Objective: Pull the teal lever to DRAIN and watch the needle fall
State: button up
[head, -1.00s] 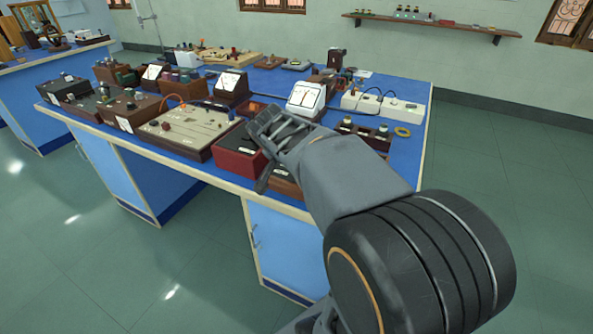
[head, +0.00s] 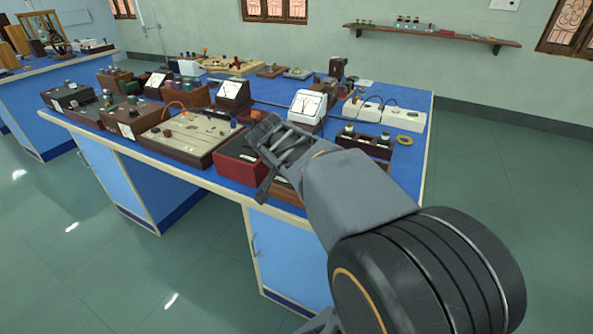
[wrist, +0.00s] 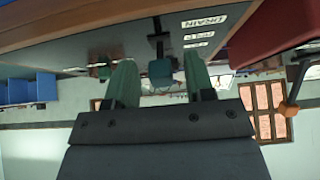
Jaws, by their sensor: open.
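The teal lever (wrist: 160,70) shows in the wrist view, its tip between the two fingers of my gripper (wrist: 159,60). The fingers stand apart on either side of it; I cannot tell whether either touches it. The lever's dark stem rises to a grey panel (wrist: 100,42). A white DRAIN label (wrist: 205,20) is on that panel, to the right of the stem, with smaller labels by it. In the head view my gripper (head: 264,158) is over the bench's front edge and hides the lever. A white dial meter (head: 308,104) stands behind it; its exact reading is too small to tell.
A red-sided box (head: 238,166) sits just left of my gripper. A beige panel board (head: 188,135) is farther left. A dark box with knobs (head: 364,146) and a yellow ring (head: 405,140) are to the right. The blue bench (head: 408,172) has bare room at its right end.

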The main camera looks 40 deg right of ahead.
jog(key=p+v, duration=0.2)
jog(key=v, duration=1.1)
jog(key=shift+a+r, duration=0.2)
jog(key=shift+r, duration=0.1)
jog(key=shift+s, duration=0.15)
jog(key=s+a+r+n+y+p, duration=0.1)
jog(key=s+a+n+y+p, duration=0.5)
jog(key=n+p, duration=0.6)
jog(key=a+p, duration=0.2)
jog(key=p, duration=0.3)
jog(key=shift+a+n+p, duration=0.3)
jog(key=shift+a, duration=0.1)
dwell(2.3)
